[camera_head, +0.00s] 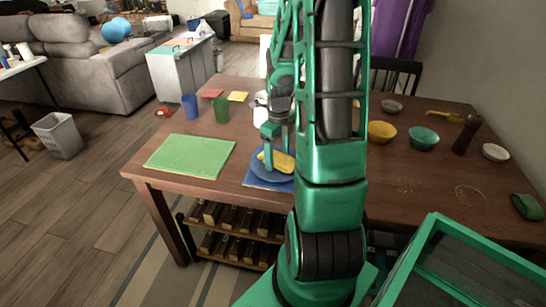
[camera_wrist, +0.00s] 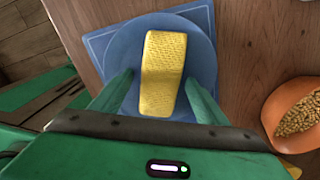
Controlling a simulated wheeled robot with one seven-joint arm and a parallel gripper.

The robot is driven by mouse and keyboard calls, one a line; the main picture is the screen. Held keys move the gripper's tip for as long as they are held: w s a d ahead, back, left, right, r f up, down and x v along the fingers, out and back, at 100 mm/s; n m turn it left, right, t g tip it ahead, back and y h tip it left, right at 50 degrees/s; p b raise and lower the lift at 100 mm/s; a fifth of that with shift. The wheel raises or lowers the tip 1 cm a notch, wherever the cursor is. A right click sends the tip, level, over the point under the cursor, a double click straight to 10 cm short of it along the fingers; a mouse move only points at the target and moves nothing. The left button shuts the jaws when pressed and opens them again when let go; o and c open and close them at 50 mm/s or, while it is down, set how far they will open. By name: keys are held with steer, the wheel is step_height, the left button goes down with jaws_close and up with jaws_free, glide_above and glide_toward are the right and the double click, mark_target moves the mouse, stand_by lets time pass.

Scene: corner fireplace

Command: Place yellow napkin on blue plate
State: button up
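The yellow napkin (camera_wrist: 163,75), a folded cloth, lies across the middle of the round blue plate (camera_wrist: 205,62). In the head view the yellow napkin (camera_head: 284,163) and the blue plate (camera_head: 261,172) are partly hidden behind my arm. My gripper (camera_wrist: 160,84) is just above the plate, with one finger on each side of the napkin. The fingers are spread, with a visible gap between the left finger and the cloth. Its fingers also show over the plate in the head view (camera_head: 268,152).
A blue placemat (camera_head: 258,184) lies under the plate, and a green mat (camera_head: 190,155) lies to its left. Blue (camera_head: 190,107) and green (camera_head: 221,109) cups stand farther back. An orange bowl of grains (camera_wrist: 296,112) is close on the right. Yellow (camera_head: 381,132) and teal (camera_head: 423,137) bowls stand right of my arm.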

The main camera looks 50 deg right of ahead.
mark_target(277, 156)
steer(key=shift+r, duration=0.1)
step_height(277, 156, up, 11)
steer(key=s+a+r+n, duration=0.2)
steer(key=s+a+n, duration=0.5)
steer(key=n, duration=0.7)
steer(key=s+a+r+n, duration=0.3)
steer(key=s+a+n, duration=0.4)
steer(key=s+n, duration=0.3)
steer(key=n, duration=0.4)
steer(key=shift+s+a, duration=0.25)
steer(key=shift+s, duration=0.1)
